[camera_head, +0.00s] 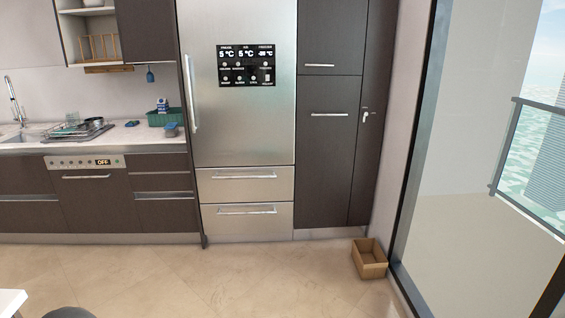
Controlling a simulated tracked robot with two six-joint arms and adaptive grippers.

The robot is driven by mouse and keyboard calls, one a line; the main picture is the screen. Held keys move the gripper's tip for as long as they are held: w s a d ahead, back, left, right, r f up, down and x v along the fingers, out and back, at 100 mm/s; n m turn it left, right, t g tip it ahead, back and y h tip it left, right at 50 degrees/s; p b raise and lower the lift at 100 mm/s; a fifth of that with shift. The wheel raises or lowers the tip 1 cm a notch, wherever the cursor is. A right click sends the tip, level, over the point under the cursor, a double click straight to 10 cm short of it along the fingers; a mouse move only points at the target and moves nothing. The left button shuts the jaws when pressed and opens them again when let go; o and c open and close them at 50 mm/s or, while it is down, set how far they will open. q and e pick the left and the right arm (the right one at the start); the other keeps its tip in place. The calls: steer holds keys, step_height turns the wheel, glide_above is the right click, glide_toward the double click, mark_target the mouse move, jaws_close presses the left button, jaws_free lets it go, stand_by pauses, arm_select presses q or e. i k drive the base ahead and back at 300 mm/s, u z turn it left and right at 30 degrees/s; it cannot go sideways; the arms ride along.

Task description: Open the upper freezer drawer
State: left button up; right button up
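The steel fridge-freezer (240,130) stands against the back wall, with a black display panel (246,66) on its tall door. Below the door are two drawers. The upper freezer drawer (245,188) is closed, with a horizontal bar handle (244,177) near its top. The lower freezer drawer (246,224) is also closed and has its own bar handle (246,211). Neither of my grippers shows in the head view. The fridge is some distance away across the floor.
The tiled floor (200,270) in front of the fridge is clear. An open cardboard box (369,259) sits on the floor at right. A white surface (12,301) shows at the lower left, beside a dark rounded object (68,312). Kitchen counters (100,140) stand left of the fridge.

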mark_target(262, 182)
steer(key=i, duration=1.4)
steer(key=u, duration=0.45)
steer(key=i, duration=1.35)
steer(key=u, duration=0.6)
steer(key=i, duration=0.9)
steer(key=u, duration=0.2)
